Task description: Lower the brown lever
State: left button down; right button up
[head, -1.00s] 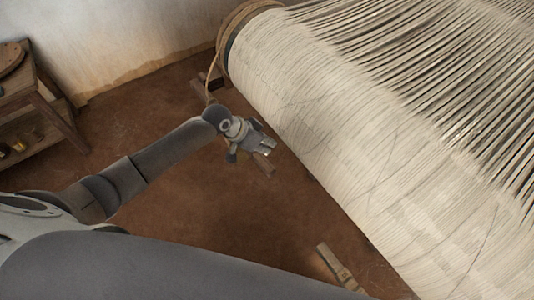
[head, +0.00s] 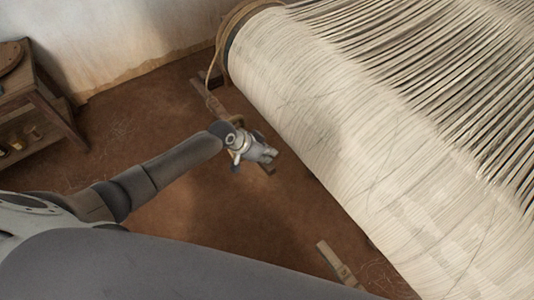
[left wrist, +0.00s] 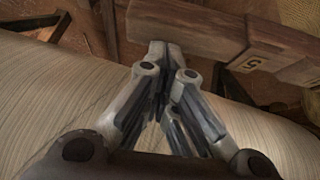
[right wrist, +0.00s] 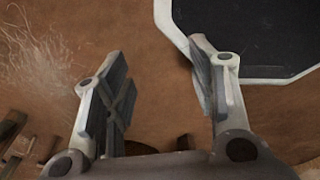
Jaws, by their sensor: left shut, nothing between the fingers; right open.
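A brown wooden bar, which looks like the brown lever (head: 213,101), runs from the rope at the cloth roll's end down toward my left gripper. My left gripper (head: 268,155) is shut and empty and covers part of the bar in the head view. In the left wrist view its closed fingertips (left wrist: 165,48) are close to a brown wooden beam (left wrist: 190,22) with a tan tag; I cannot tell whether they touch or whether it is the same bar. My right gripper (right wrist: 155,65) is open and empty above the brown floor.
The large roll wound with pale threads (head: 300,100) lies to the right of my left gripper. A rope (head: 222,45) hangs at its far end. A short wooden piece (head: 338,262) is at the lower middle. A wooden shelf (head: 40,105) stands at left. Brown floor (head: 190,220) lies open between.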

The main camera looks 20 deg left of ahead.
pick_arm(q)
jog(key=f+b, duration=0.1)
jog(key=f, duration=0.1)
jog(key=f+b, duration=0.2)
jog(key=f, duration=0.1)
jog(key=s+f+b, duration=0.1)
jog(key=f+b, duration=0.1)
jog(key=f, duration=0.1)
jog(key=shift+s+d+f, duration=0.1)
jog(key=shift+d+f, duration=0.15)
jog(key=shift+d, duration=0.1)
jog(key=shift+s+d+f+b, duration=0.15)
jog(key=shift+s+f+b, duration=0.2)
jog(key=shift+f, duration=0.3)
jog(key=shift+w, duration=0.1)
notch_tip(320, 180, up, 14)
jog(key=s+a+p, duration=0.2)
jog(key=p, duration=0.2)
jog(key=shift+s+a, duration=0.2)
jog(key=shift+a, duration=0.05)
jog(key=shift+f, duration=0.15)
